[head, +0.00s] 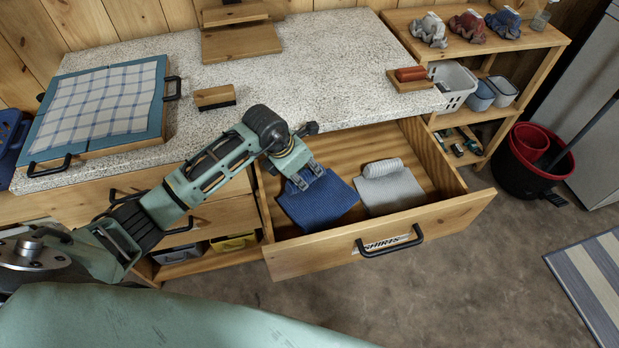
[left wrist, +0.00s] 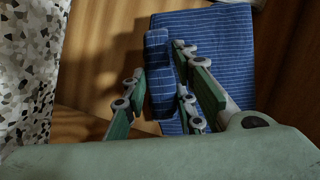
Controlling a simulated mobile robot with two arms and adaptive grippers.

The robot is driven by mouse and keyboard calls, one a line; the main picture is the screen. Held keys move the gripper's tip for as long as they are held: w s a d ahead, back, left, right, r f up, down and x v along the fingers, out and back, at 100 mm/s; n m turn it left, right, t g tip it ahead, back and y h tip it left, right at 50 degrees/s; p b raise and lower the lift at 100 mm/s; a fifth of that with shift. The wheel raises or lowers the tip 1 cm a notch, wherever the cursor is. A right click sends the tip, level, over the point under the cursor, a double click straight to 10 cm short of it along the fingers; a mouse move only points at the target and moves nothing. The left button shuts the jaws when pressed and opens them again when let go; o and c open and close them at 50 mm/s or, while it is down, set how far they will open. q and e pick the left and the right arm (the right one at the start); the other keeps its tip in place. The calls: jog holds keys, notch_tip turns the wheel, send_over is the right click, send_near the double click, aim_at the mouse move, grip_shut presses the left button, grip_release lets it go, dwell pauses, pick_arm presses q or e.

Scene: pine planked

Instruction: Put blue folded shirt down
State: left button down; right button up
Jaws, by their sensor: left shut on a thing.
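The blue folded shirt (head: 318,202) lies in the left part of the open drawer (head: 286,253), its ribbed face up. My left gripper (head: 305,176) is at the shirt's far edge, pointing down into the drawer. In the left wrist view the blue shirt (left wrist: 222,55) has pale stripes, and a rolled part of it (left wrist: 159,75) sits between the fingers of my left gripper (left wrist: 158,85). The gripper is shut on that rolled part. The flat part appears to lie on the drawer floor. My right gripper is not in view.
A grey folded shirt (head: 392,190) with a rolled end lies right of the blue one. The drawer front has a dark handle (head: 388,247) and a "SHIRTS" label. The speckled counter (head: 310,70) overhangs behind. A shelf (head: 478,45) stands to the right.

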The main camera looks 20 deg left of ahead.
pick_arm(q)
jog(key=shift+f, duration=2.15)
jog(key=c, duration=1.4)
grip_release()
jog(key=shift+r, duration=0.1)
jog(key=shift+c, duration=0.2)
jog(key=v, duration=1.2)
jog(key=shift+d+r, duration=0.1)
jog(key=shift+r, duration=0.05)
